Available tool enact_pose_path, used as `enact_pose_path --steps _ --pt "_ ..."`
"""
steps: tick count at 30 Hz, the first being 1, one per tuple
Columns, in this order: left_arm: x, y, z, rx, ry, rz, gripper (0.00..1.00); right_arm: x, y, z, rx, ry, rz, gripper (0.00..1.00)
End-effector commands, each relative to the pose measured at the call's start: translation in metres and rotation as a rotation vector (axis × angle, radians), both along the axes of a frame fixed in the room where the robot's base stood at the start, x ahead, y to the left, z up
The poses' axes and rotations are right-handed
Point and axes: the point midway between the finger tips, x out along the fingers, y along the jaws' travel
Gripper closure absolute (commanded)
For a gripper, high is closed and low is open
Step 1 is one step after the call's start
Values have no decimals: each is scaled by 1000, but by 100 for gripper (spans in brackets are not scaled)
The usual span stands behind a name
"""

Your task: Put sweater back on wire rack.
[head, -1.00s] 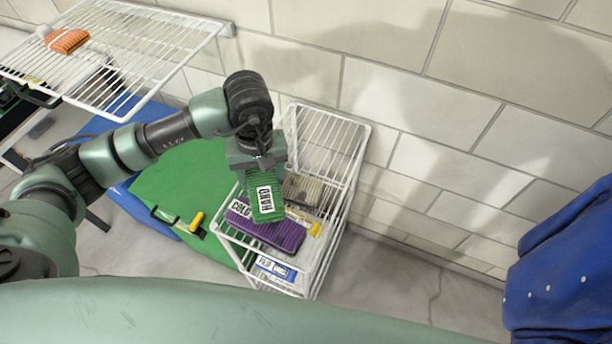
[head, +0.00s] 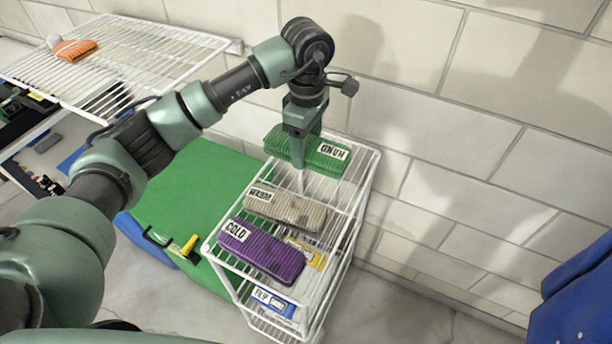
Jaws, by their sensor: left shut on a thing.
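My left gripper (head: 303,122) is shut on a folded green knitted sweater (head: 327,156) with a white "HAND" label. It holds the sweater at the back of the white wire rack's top shelf (head: 347,190); I cannot tell whether the sweater touches the wires. In front of it on the same shelf lie a beige folded sweater (head: 295,212) labelled "WARM" and a purple one (head: 272,255) labelled "COLD". My right gripper is not in view.
A yellow-labelled item (head: 308,255) and a blue-and-white packet (head: 272,299) show lower in the rack. A wall-mounted wire shelf (head: 150,70) at upper left bears an orange folded item (head: 75,50). A green panel (head: 195,205) stands left of the rack. A blue object (head: 580,290) is at right.

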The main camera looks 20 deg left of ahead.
Motion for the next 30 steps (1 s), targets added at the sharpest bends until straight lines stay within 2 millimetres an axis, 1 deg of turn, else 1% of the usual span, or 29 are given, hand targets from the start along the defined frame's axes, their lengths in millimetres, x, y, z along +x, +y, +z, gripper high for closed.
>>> enact_pose_path --steps 1,3,6,9,14,21,30 --pt "-1 0 -13 0 6 -1 94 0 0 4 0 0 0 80" --pt "-1 0 -30 0 5 -1 94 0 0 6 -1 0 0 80" --pt "-1 0 -47 -1 2 -1 94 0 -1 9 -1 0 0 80" --pt "0 0 -58 -1 0 -1 94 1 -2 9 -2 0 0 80" --pt "0 0 -68 0 -1 0 94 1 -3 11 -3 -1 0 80" --pt "0 -1 -102 -1 0 -1 94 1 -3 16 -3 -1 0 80" --pt "1 0 -106 -1 -3 -2 94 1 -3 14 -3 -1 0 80"
